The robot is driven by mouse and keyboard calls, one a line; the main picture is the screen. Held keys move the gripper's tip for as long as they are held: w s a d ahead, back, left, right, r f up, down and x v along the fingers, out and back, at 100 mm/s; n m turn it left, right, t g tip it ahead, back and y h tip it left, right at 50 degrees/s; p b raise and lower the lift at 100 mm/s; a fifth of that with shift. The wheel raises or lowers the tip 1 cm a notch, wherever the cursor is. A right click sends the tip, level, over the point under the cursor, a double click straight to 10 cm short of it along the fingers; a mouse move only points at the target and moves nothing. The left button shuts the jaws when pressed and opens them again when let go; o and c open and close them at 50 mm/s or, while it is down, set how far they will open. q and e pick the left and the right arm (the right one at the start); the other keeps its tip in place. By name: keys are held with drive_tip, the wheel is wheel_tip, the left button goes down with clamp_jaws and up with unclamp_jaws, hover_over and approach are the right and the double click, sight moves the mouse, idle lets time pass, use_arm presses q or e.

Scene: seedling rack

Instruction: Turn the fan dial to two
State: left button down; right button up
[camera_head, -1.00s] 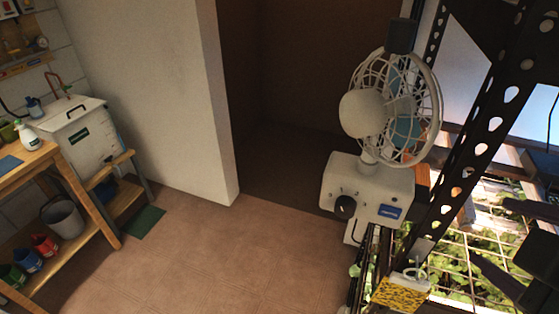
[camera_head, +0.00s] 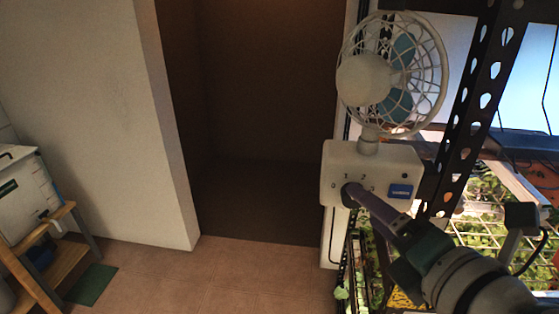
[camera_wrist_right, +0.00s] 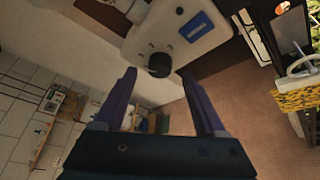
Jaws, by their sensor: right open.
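The white fan (camera_head: 365,80) stands on a pale control box (camera_head: 335,160) at the upper right of the head view. The box carries a dark round dial (camera_head: 349,193) with small figures around it and a blue label. My right gripper (camera_head: 360,197) reaches the dial from the lower right and partly covers it. In the right wrist view the dial (camera_wrist_right: 159,65) shows between the two open, spread fingertips (camera_wrist_right: 159,75), with a gap on both sides. I cannot tell which figure the dial points to. My left gripper is not in view.
A black perforated rack post (camera_head: 465,110) stands just right of the fan. Lit shelves with seedlings (camera_head: 480,205) lie behind my right arm.

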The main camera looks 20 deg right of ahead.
sight(348, 203)
drive_tip(key=shift+x, duration=1.4)
drive_tip(key=shift+c, duration=0.3)
clamp_jaws()
